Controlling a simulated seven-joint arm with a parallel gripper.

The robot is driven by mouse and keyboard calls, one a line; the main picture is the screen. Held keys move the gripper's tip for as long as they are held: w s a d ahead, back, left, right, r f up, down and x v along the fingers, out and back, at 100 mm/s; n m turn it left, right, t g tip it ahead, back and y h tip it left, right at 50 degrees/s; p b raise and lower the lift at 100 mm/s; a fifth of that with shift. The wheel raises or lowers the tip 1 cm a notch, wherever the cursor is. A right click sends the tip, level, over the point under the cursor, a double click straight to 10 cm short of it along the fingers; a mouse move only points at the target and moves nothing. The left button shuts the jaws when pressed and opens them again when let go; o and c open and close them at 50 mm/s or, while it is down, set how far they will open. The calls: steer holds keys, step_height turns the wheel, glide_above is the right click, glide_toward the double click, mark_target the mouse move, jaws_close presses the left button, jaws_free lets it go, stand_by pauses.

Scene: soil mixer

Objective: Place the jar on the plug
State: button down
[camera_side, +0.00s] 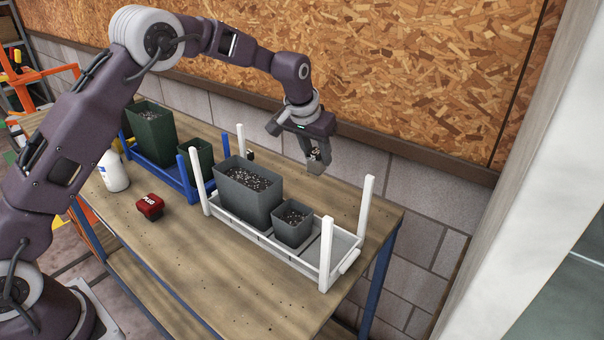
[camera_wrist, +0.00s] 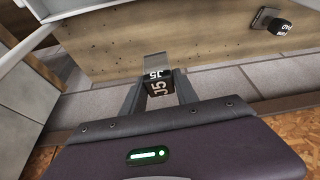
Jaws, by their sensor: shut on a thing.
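My gripper (camera_side: 316,160) is shut on a small black block-shaped piece (camera_wrist: 160,87) marked J5, which I take to be the jar. In the wrist view it sits between the two fingers, its label facing the camera. In the side view my gripper holds it above the back edge of the bench, behind the white rack, apart from the plug. The plug is a small red block (camera_side: 149,205) with PLUG written on its side, standing on the bench top at the left front. It does not show in the wrist view.
A white rack (camera_side: 334,240) with tall corner posts holds a large grey pot (camera_side: 247,190) and a small one (camera_side: 292,223). A blue rack (camera_side: 160,164) with green pots and a white bottle (camera_side: 113,172) stand left. Another black labelled piece (camera_wrist: 277,24) lies behind the white rack.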

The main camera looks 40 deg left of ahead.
step_height(320, 180, up, 12)
steer(key=f, duration=0.1)
steer(key=n+g+y, duration=0.4)
steer(key=n+g, duration=0.1)
steer(key=n, duration=1.2)
glide_above(144, 197)
steer(key=d, duration=0.2)
step_height(144, 197, down, 15)
steer(key=shift+d+r, duration=0.1)
steer(key=shift+r, duration=0.05)
steer(key=c, duration=0.9)
jaws_free()
steer(key=shift+c, duration=0.2)
